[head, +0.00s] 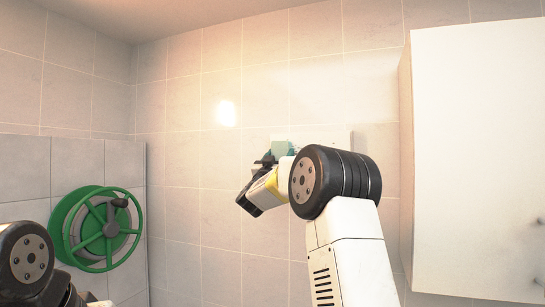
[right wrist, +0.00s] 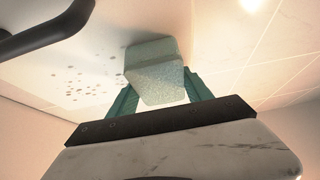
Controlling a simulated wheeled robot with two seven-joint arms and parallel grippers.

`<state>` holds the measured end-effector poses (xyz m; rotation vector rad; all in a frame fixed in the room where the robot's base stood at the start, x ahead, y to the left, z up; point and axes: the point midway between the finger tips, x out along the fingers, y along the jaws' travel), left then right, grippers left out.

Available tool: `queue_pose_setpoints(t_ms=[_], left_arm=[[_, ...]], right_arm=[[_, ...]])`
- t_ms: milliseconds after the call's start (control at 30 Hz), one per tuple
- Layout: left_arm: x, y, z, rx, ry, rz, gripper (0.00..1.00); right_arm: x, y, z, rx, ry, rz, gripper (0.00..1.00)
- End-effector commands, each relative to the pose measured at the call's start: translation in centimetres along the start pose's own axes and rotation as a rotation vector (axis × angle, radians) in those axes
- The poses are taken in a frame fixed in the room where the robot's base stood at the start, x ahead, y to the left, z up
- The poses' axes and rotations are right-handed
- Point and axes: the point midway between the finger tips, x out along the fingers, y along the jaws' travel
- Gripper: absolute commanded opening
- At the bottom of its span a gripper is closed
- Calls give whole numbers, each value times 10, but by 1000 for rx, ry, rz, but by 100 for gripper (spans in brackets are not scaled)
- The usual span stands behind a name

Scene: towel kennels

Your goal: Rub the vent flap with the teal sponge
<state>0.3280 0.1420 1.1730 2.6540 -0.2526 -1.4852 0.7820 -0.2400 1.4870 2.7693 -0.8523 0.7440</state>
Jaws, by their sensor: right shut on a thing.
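The teal sponge (right wrist: 153,72) is a pale speckled block between the two teal fingers of my right gripper (right wrist: 161,92), which is shut on it. In the head view the sponge (head: 280,147) shows small at the tip of my right gripper (head: 271,158). The vent flap (head: 332,137) is a pale panel on the tiled wall, mostly hidden behind my right arm. In the right wrist view the flap (right wrist: 45,78) has brown specks left of the sponge. The sponge is at or very near its surface; I cannot tell if they touch. My left gripper is out of view.
A dark bar (right wrist: 45,37) stands out in front of the panel at upper left of the wrist view. A white cabinet (head: 475,160) is close on the right. A green hose reel (head: 78,228) hangs on the left wall. The tiled wall between is clear.

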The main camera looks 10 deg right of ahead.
Motion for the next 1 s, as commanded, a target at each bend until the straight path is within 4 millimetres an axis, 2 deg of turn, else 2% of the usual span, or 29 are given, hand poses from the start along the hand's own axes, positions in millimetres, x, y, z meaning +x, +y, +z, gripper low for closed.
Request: queue_pose_setpoints(t_ms=[100,433,800,1000], left_arm=[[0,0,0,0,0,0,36],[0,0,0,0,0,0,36],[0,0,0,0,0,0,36],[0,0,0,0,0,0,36]], right_arm=[[0,-10,2,0,-4,-6,26],[4,-9,-9,0,-3,-7,26],[2,19,-10,-2,-3,-3,26],[2,26,-10,-1,-2,-4,26]])
